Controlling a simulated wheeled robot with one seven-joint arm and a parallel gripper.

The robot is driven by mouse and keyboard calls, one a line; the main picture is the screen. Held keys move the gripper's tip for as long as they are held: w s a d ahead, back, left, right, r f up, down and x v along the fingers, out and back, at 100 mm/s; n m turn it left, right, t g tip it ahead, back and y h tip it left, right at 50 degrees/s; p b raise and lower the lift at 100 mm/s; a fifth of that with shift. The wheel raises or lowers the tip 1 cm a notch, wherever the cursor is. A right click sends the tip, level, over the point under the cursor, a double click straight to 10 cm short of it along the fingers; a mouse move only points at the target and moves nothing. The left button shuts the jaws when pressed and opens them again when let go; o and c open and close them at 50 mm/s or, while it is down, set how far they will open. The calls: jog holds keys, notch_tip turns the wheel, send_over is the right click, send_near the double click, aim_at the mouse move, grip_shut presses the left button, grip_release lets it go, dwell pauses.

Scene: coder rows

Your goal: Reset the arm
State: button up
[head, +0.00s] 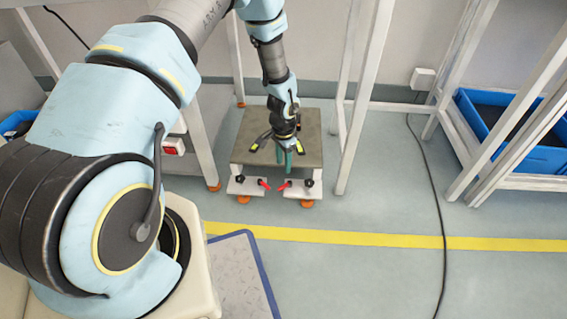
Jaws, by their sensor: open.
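My gripper (289,160) is in the middle of the head view, at the end of my light blue and dark grey arm. It points down over a low stand with a dark grey top (308,150). The greenish finger parts show near the front edge of that top, and they are small in the picture. The gripper is open, and I see nothing held between the fingers. I cannot tell whether it touches the top or hovers above it.
A blue crate (540,155) sits on a white rack at right. A black cable (430,185) and a yellow line (350,237) cross the open floor.

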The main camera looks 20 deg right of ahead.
jog(key=w+a+r+n+t, duration=0.1)
jog(key=w+a+r+n, duration=0.15)
jog(key=a+r, duration=0.6)
jog(key=w+a+r+n, duration=0.2)
jog(key=a+r+n, duration=0.3)
jog(key=r, duration=0.6)
jog(key=s+a+r+n, duration=0.7)
jog(key=s+a+r, duration=0.5)
jog(key=a+r, duration=0.3)
notch_tip(320, 180, up, 35)
jog(key=p, duration=3.6)
jog(key=shift+w+a+r+t, duration=0.2)
jog(key=shift+w+a+t, duration=0.05)
jog(key=shift+a+t, duration=0.1)
jog(key=shift+m, duration=0.25)
